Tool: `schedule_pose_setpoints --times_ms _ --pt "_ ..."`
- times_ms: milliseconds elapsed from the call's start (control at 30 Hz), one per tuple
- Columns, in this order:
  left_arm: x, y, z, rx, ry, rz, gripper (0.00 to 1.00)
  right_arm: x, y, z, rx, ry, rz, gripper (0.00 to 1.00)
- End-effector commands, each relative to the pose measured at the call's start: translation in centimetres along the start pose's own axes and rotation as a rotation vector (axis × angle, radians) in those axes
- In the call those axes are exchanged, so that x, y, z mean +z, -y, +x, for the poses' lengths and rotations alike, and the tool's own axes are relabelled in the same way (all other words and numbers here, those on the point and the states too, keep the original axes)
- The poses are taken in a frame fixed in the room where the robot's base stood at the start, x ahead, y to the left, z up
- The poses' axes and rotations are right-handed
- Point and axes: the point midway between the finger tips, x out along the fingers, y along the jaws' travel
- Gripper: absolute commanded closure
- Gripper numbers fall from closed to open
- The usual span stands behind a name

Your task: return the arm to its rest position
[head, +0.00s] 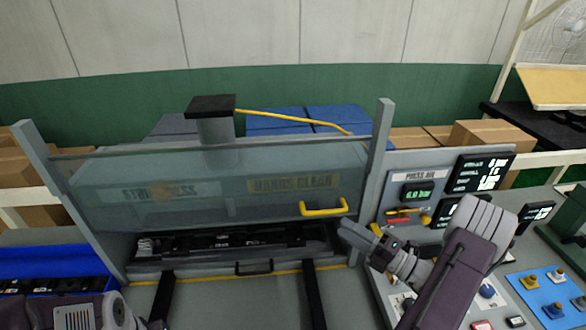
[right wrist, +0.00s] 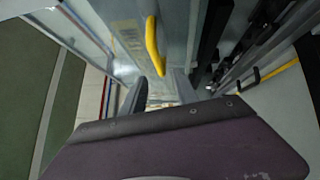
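My right arm reaches in from the lower right in the head view. Its gripper (head: 350,232) is just below the right end of the yellow handle (head: 323,208) on the clear guard (head: 220,185) of the press. In the right wrist view the two fingers of the right gripper (right wrist: 158,92) stand apart with nothing between them. The yellow handle (right wrist: 154,45) shows just beyond them, apart from the fingers. My left arm (head: 88,314) shows only in part at the lower left edge of the head view, and its fingers are not clear.
A control panel (head: 420,165) with a display stands right of the guard. A blue button board (head: 545,295) lies at the lower right. A blue bin (head: 60,262) with dark parts stands at the left. Grey guard posts (head: 380,150) flank the press.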

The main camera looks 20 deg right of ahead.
Motion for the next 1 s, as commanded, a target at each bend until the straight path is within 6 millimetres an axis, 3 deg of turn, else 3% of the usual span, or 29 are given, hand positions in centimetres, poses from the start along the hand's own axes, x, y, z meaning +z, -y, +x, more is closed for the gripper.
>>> schedule_pose_setpoints --times_ms 133,233,267,300,367,400,500,600,700,767,800,867,900,1000 --pt "0.1 0.0 0.5 0.000 0.000 0.000 0.66 -0.9 0.4 1.2 0.005 -0.042 0.001 0.64" --pt "0.2 0.0 1.9 0.000 0.000 0.000 0.66 -4.3 -0.4 5.5 0.028 -0.205 -0.060 0.64" --pt "0.2 0.0 2.4 0.000 0.000 0.000 0.66 -6.0 -1.1 7.0 0.040 -0.273 -0.085 0.64" --pt "0.3 0.1 2.9 0.000 0.000 0.000 0.66 -9.0 -2.0 8.7 0.058 -0.380 -0.114 0.64" --pt "0.4 0.1 3.7 0.000 0.000 0.000 0.66 -14.3 -2.8 10.0 0.061 -0.567 -0.160 0.64" --pt "0.4 0.1 4.2 0.000 0.000 0.000 0.66 -18.0 -2.9 10.2 0.054 -0.700 -0.211 0.64" --pt "0.6 0.1 5.3 0.000 0.000 0.000 0.66 -26.6 -1.5 7.9 0.045 -1.052 -0.435 0.64" --pt "0.7 0.1 6.4 0.000 0.000 0.000 0.66 -32.2 1.6 2.8 0.096 -1.416 -0.784 0.64" --pt "0.8 0.1 7.3 0.000 0.000 0.000 0.66 -33.1 5.9 -2.9 0.265 -1.790 -1.258 0.64" --pt "0.8 0.1 7.6 0.000 0.000 0.000 0.66 -31.2 8.3 -5.1 0.434 -1.993 -1.575 0.64" --pt "0.8 0.1 7.6 0.000 0.000 0.000 0.66 -29.3 9.6 -5.9 0.562 -2.107 -1.769 0.64" --pt "0.8 0.1 7.4 0.000 0.000 0.000 0.66 -26.1 10.9 -6.2 0.758 -2.241 -2.014 0.64" --pt "0.8 0.1 7.4 0.000 0.000 0.000 0.66 -24.4 11.7 -6.2 -0.823 2.132 1.965 0.64" --pt "0.8 0.1 7.3 0.000 0.000 0.000 0.66 -21.4 12.8 -5.1 -0.918 1.824 1.767 0.64"
